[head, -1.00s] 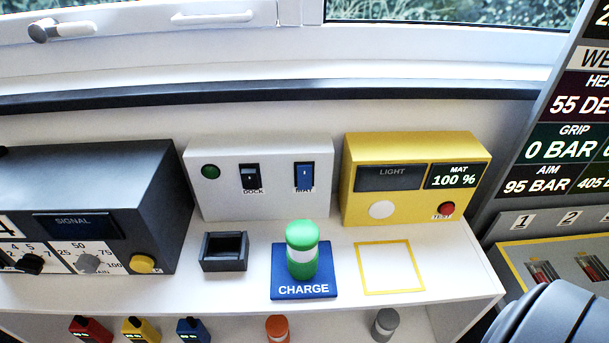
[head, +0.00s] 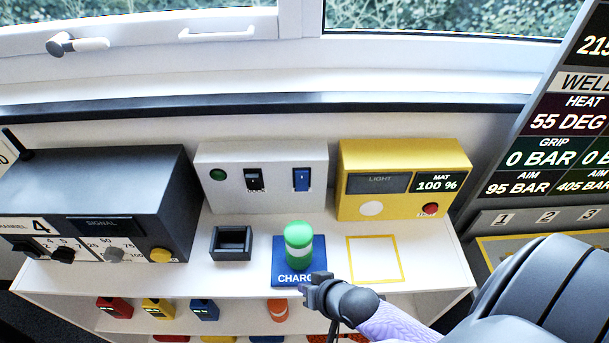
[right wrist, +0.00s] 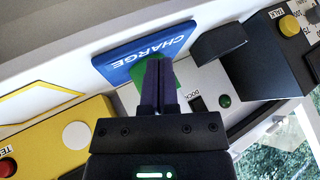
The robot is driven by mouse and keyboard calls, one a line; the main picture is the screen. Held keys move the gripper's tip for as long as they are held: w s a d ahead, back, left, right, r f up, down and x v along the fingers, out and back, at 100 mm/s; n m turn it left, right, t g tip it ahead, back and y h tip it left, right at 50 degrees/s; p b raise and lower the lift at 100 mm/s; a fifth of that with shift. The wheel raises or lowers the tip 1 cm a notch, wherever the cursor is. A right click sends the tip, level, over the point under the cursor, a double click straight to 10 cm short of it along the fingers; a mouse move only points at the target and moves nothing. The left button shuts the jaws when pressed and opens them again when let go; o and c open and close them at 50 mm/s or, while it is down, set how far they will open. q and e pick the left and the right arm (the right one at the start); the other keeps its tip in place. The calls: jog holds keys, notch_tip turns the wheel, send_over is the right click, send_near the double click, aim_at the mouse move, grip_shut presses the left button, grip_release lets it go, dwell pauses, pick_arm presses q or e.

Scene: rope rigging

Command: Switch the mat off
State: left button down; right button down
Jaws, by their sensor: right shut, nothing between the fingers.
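The blue MAT rocker switch (head: 301,180) sits on the right of the white switch box (head: 230,202). The black DOCK switch (head: 254,180) is left of it, and a green lamp (head: 217,175) is at the far left. The yellow box's MAT display (head: 437,182) reads 100 %. My right gripper (head: 312,290) is shut and empty, in front of the blue CHARGE plate (head: 286,268) and apart from the switch. In the right wrist view its shut fingers (right wrist: 157,82) cover part of the green cylinder and hide the MAT switch. My left gripper is out of view.
A yellow-outlined square (head: 375,260) on the shelf is empty. The dark SIGNAL box (head: 110,190) stands left.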

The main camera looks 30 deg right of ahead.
aim_at(306, 189)
jog(key=w+r+m+t+y+p, duration=0.25)
jog(key=w+r, duration=0.25)
jog(key=r, duration=0.6)
jog(key=w+d+r+m+t, duration=0.1)
jog(key=d+m, duration=0.1)
jog(key=w+d+r+m+t, duration=0.1)
jog(key=m+t, duration=0.1)
jog(key=w+d+r+m+t+h, duration=0.1)
jog(key=d+m+t, duration=0.1)
jog(key=shift+w+d+r+m, duration=0.25)
jog(key=shift+w+d+r, duration=0.05)
jog(key=shift+d+r, duration=0.1)
jog(key=shift+a, duration=0.1)
jog(key=w+d+f+b, duration=0.1)
jog(key=w+b, duration=0.1)
jog(key=b, duration=0.1)
jog(key=w+d+f+b, duration=0.1)
jog(key=w+f+b, duration=0.1)
jog(key=b, duration=0.1)
jog(key=w+d+f+b, duration=0.1)
jog(key=w+d+b, duration=0.1)
jog(key=b, duration=0.1)
jog(key=shift+w+f+b, duration=0.2)
jog(key=shift+f+b, duration=0.1)
jog(key=shift+b, duration=0.1)
jog(key=shift+r, duration=0.1)
